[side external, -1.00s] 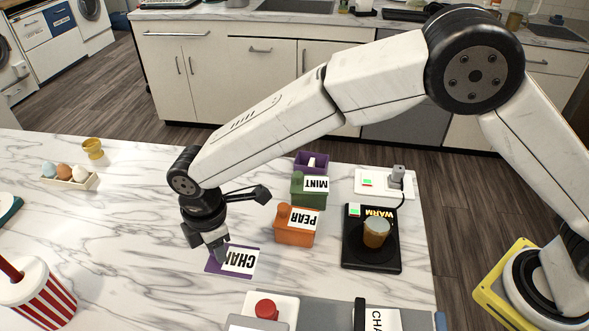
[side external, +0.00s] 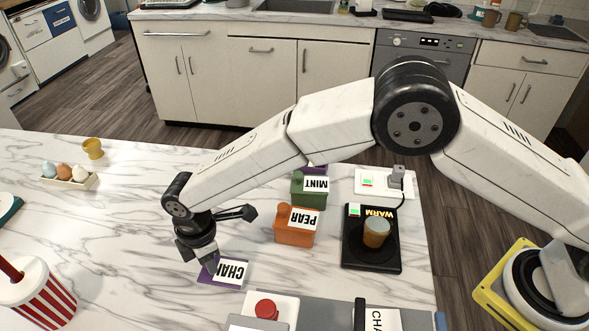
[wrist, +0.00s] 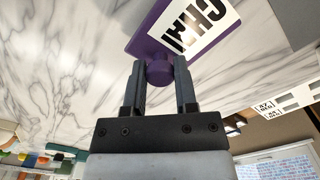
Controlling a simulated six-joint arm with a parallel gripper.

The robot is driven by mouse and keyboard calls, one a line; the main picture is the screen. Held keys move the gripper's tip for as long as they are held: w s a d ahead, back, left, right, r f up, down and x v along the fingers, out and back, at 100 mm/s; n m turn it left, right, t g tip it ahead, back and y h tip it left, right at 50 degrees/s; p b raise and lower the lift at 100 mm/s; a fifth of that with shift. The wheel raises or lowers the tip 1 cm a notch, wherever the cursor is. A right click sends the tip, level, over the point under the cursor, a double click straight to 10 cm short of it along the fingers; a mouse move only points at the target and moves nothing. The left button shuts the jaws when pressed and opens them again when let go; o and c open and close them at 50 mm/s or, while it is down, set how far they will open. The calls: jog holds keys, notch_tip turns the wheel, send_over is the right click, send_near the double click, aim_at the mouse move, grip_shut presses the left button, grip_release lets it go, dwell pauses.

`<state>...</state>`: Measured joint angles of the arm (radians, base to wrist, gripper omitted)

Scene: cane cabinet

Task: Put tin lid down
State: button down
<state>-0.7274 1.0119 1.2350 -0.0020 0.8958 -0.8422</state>
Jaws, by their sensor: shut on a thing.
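The tin lid (side external: 213,269) is a flat purple piece with a white label reading CHAI, partly hidden by my fingers in the side view. My gripper (side external: 201,266) points down at its left end. In the wrist view, my gripper (wrist: 158,72) is shut on the purple knob of the lid (wrist: 148,38), with a finger on each side. The lid is low over the marble table, left of the orange tin; I cannot tell whether it touches the table. A purple tin (side external: 318,168) at the back is mostly hidden by my arm.
The orange PEAR tin (side external: 294,236) and green MINT tin (side external: 308,199) stand to the right. Beyond them is a black WARM plate (side external: 371,257) with a jar. A red button (side external: 266,309) is in front, a striped cup (side external: 38,294) at left.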

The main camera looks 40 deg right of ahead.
jog(key=shift+f, duration=0.35)
jog(key=shift+f, duration=0.15)
jog(key=shift+c, duration=2)
grip_release()
notch_tip(320, 180, up, 12)
